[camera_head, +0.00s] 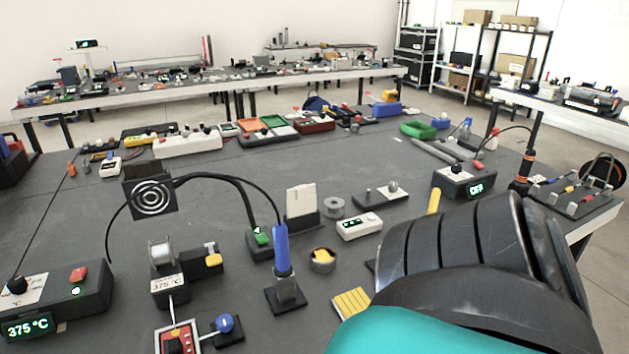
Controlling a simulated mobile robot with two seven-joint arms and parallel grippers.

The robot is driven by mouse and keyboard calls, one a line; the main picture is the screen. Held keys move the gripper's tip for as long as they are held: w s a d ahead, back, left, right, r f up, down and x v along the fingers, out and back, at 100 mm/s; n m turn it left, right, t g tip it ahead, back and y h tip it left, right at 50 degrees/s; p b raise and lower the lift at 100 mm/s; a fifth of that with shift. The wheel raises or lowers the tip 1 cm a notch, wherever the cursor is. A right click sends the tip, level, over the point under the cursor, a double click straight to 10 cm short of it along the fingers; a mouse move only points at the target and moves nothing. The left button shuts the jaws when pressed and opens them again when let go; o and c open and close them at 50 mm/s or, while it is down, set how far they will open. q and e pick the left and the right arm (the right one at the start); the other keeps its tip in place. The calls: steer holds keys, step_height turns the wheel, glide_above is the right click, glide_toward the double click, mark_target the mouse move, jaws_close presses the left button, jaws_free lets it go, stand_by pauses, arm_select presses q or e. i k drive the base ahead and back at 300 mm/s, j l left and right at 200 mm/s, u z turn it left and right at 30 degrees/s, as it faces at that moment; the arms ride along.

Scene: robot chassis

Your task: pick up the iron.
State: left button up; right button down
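A soldering iron with a blue handle (282,248) stands upright in a small dark stand (286,296) in the front middle of the workbench. A black cable arches from its top to the left. A second iron-like tool, black with orange bands (524,170), stands upright near the right edge of the bench. A large black and teal part of my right arm fills the lower right, to the right of the blue iron and apart from it in the picture. Neither gripper's fingers show.
A heating station reading 375 °C (62,307) sits at front left. A station marked OFF (463,181) stands at right. The bench centre (270,175) is fairly clear.

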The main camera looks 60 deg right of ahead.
mark_target(282, 269)
steer(key=z, duration=1.8)
